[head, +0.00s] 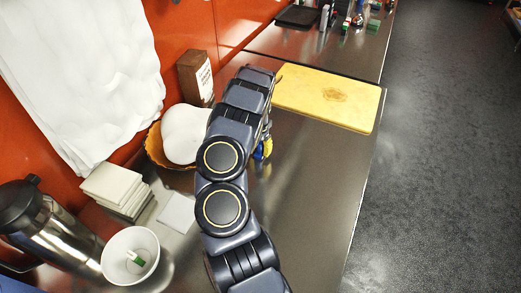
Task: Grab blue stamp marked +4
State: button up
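A small blue object (259,152) shows just right of my arm, above or on the steel counter, with a yellow part (268,146) against it. It may be the blue stamp, but no +4 marking can be read. My gripper (267,134) points down by these coloured parts and is mostly hidden behind my arm. I cannot tell whether its fingers are open or shut, or whether they touch the blue object.
A yellow cutting board (326,98) lies beyond my arm. To the left are a basket (155,146) with a white rounded thing, a brown box (195,78), stacked white tiles (115,189), a white bowl (131,255) and a steel jug (50,228). The counter (310,190) right of my arm is clear.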

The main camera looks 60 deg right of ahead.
grip_shut()
